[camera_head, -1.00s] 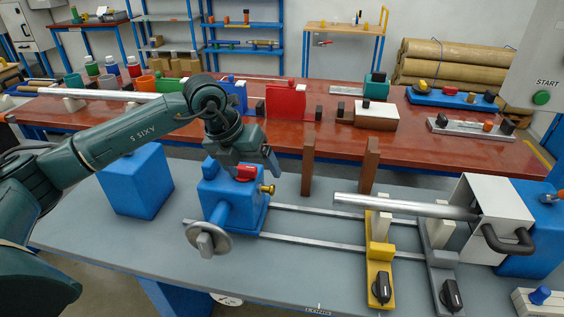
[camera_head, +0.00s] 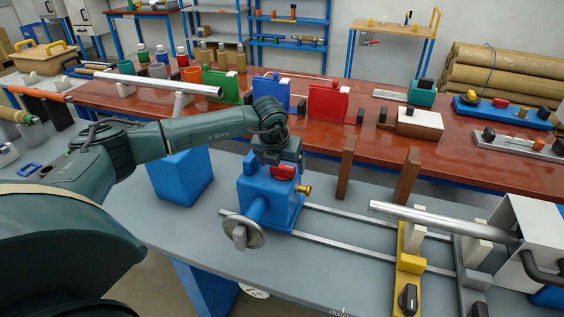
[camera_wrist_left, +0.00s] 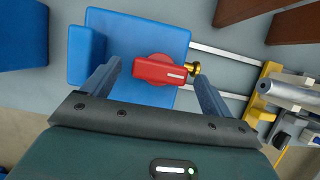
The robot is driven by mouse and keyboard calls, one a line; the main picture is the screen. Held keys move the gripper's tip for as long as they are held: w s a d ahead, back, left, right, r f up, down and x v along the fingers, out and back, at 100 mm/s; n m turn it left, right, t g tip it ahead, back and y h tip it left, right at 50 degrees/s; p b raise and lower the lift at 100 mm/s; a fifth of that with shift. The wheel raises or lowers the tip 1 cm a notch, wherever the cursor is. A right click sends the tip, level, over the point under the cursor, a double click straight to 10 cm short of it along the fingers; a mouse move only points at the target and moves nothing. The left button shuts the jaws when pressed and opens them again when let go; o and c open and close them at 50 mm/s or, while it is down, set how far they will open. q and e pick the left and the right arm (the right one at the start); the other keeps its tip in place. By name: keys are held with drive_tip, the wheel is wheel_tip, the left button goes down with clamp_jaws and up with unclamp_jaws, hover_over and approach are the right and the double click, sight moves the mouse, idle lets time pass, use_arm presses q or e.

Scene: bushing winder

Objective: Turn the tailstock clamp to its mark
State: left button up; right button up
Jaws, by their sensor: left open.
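The tailstock (camera_head: 268,205) is a blue block with a handwheel (camera_head: 240,237) on the front rails. Its red clamp (camera_head: 284,172) sits on top, beside a brass knob (camera_head: 304,189). In the left wrist view, the clamp (camera_wrist_left: 158,70) is a red bar over a round red base, lying roughly across the picture, with a white line near its right end. My left gripper (camera_head: 280,163) is right above the tailstock, open, with one finger on each side of the clamp and gaps between. No separate target mark can be made out. My right gripper is out of view.
Two rails (camera_head: 340,244) run right to a yellow support (camera_head: 411,247) and a grey one, under a metal bar (camera_head: 435,220) entering a white housing. Two brown posts (camera_head: 346,168) stand behind the rails. A blue block (camera_head: 183,178) stands left of the tailstock.

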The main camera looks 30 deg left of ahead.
use_arm(q)
drive_tip(key=shift+w+f, duration=0.15)
drive_tip(key=shift+f, duration=0.35)
drive_tip(key=c, duration=1)
